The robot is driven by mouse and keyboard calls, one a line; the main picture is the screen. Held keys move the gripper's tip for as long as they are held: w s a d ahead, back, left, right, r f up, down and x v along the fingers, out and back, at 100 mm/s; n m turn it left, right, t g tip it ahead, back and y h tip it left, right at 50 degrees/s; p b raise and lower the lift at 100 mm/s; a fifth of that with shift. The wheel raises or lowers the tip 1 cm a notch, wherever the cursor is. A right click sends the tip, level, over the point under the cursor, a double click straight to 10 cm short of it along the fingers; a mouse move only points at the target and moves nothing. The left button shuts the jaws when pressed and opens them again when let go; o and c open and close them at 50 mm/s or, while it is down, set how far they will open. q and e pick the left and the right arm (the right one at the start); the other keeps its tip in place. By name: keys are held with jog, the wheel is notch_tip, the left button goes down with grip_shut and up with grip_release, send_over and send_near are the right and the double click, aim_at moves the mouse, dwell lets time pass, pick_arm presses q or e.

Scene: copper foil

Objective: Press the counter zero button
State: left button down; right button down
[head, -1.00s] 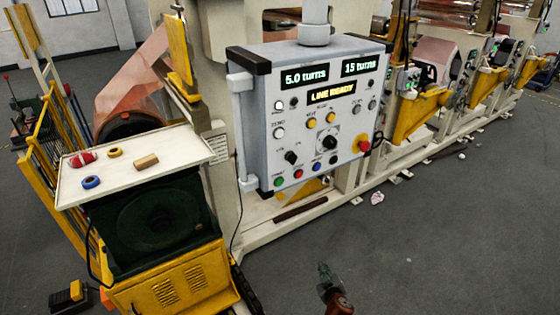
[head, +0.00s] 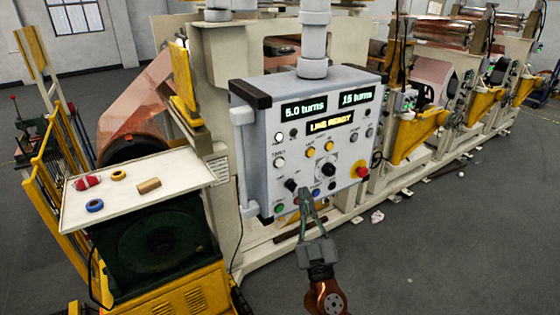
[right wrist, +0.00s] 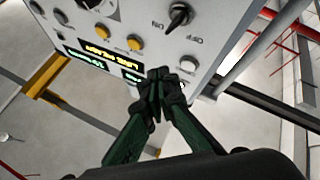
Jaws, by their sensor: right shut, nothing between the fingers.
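The grey control panel (head: 262,110) stands in the middle of the head view, with displays reading 5.0 turns, 15 turns and LINE READY. The white button under a small label that looks like ZERO (head: 280,162) is at its left side, above a black knob (head: 291,185). In the right wrist view, what looks like the same white button (right wrist: 188,63) is just beyond the fingertips. My right gripper (head: 306,192) is shut and empty, in front of the panel's lower part; its fingertips (right wrist: 160,76) appear apart from the button. My left gripper is not in view.
Two yellow buttons (head: 312,152), a red emergency knob (head: 362,172) and several coloured buttons share the panel. A white handle (head: 243,145) runs along its left edge. A white-topped table (head: 125,190) with tape rolls stands at left. Open floor lies at front right.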

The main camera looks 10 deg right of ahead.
aim_at(279, 163)
jog(key=s+a+r+t, duration=0.1)
jog(key=s+r, duration=0.3)
jog(key=r, duration=0.1)
jog(key=shift+s+r+t, duration=0.3)
jog(key=shift+r, duration=0.1)
jog(key=shift+a, duration=0.1)
jog(key=w+a, duration=0.1)
jog(key=w, duration=0.1)
jog(key=w+a+b, duration=0.1)
jog(key=w, duration=0.5)
jog(key=shift+w+a, duration=0.2)
jog(key=shift+a, duration=0.2)
jog(key=shift+f+b, duration=0.1)
jog(key=shift+b, duration=0.2)
dwell(0.6)
